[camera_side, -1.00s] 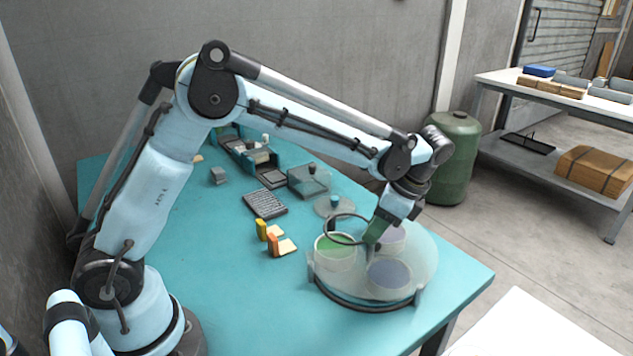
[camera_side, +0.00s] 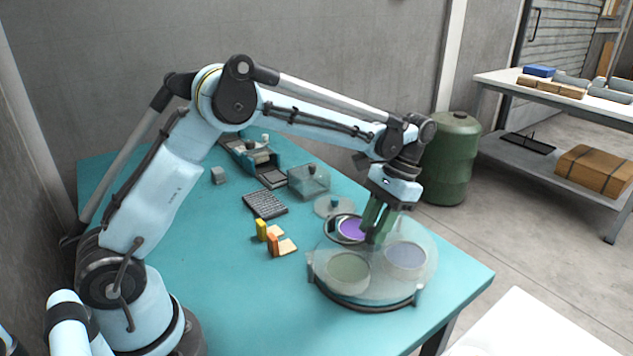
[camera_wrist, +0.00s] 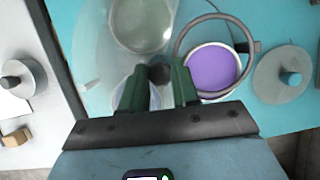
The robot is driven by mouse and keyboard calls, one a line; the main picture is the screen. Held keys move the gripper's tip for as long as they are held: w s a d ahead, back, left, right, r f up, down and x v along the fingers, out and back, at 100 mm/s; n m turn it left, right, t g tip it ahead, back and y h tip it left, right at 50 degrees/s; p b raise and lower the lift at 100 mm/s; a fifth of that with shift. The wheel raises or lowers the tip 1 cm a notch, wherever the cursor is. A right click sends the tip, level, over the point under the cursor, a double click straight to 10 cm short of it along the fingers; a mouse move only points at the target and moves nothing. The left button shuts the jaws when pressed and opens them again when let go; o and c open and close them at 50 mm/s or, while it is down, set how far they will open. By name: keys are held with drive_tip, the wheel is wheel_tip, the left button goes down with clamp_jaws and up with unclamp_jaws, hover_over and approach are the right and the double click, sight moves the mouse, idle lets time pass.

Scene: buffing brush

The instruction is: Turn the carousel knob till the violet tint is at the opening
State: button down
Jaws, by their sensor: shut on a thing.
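The carousel (camera_side: 325,285) is a round container with a clear cover near the table's front right corner. My gripper (camera_side: 378,238) points down at its middle, with green fingers on either side of the dark carousel knob (camera_wrist: 158,72), shut on it. The violet tint (camera_side: 351,229) shows bright inside the dark ring of the opening (camera_side: 338,217). In the wrist view the violet tint (camera_wrist: 212,69) lies within the ring, a little toward its lower side. A dull green tint (camera_side: 348,267) and a grey-blue tint (camera_side: 405,256) sit under the cover, away from the opening.
A round lid with a teal knob (camera_side: 333,206) lies behind the carousel. Yellow and orange blocks (camera_side: 268,238), a dark ridged pad (camera_side: 265,205) and a clear box (camera_side: 309,181) stand to the left and behind. The table's front left is clear.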

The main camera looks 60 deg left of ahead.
drive_tip(key=shift+n+h, duration=0.7)
drive_tip(key=shift+n, duration=1)
drive_tip(key=shift+a, duration=0.1)
drive_tip(key=c, duration=0.8)
unclamp_jaws()
drive_tip(key=shift+c, duration=0.2)
drive_tip(key=v, duration=1.2)
drive_tip(key=shift+s+a+r, duration=0.1)
